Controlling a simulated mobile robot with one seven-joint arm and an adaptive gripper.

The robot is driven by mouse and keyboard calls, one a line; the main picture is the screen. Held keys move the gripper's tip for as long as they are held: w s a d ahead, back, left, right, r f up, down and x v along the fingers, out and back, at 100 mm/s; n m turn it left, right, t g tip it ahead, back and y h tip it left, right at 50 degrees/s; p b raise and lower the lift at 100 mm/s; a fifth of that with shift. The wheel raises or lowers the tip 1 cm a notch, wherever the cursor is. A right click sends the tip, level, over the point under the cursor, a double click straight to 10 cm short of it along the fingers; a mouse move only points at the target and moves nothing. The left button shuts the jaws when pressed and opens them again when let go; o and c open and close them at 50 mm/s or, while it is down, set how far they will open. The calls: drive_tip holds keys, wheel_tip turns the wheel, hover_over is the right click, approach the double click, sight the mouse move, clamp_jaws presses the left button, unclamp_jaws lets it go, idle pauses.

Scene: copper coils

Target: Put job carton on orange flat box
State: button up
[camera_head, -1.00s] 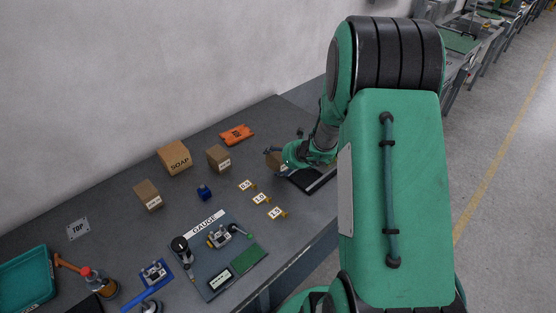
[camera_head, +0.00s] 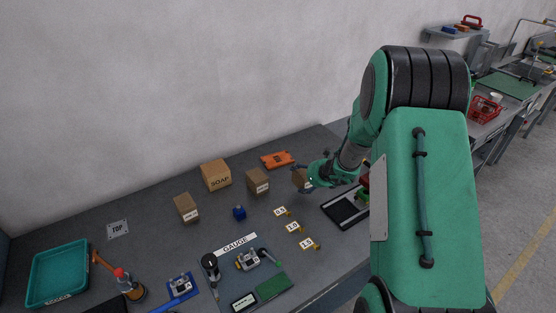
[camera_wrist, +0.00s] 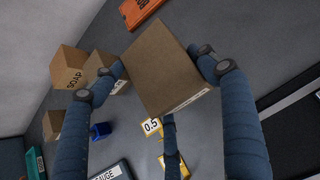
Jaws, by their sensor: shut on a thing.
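My gripper (camera_head: 304,178) is shut on a brown carton (camera_wrist: 163,68), with fingers on both sides of it. The carton has a white label on one face, too oblique to read; I take it as the job carton. In the head view the held carton (camera_head: 299,179) is partly covered by my gripper. The orange flat box (camera_head: 277,160) lies on the grey bench near the wall, up and left of the held carton. In the wrist view the orange flat box (camera_wrist: 139,10) shows at the top edge, apart from the carton.
A SOAP box (camera_head: 215,175) and two brown cartons (camera_head: 257,181) (camera_head: 186,208) stand left of my gripper. A blue cube (camera_head: 239,212), numbered yellow pieces (camera_head: 293,227) and a gauge mat (camera_head: 273,288) lie nearer. A black tray (camera_head: 344,208) is at the right.

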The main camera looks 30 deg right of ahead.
drive_tip(key=w+a+p, duration=0.1)
drive_tip(key=w+a, duration=0.2)
drive_tip(key=w, duration=0.8)
drive_tip(key=shift+w+r, duration=0.1)
drive_tip(key=shift+w, duration=0.05)
drive_tip(key=p, duration=0.2)
hover_over(276, 161)
drive_tip(key=shift+d+f, duration=0.1)
drive_tip(key=shift+f, duration=0.65)
drive_tip(key=shift+f+b, duration=0.6)
drive_tip(key=shift+f, duration=1.15)
drive_tip(key=shift+f, duration=0.15)
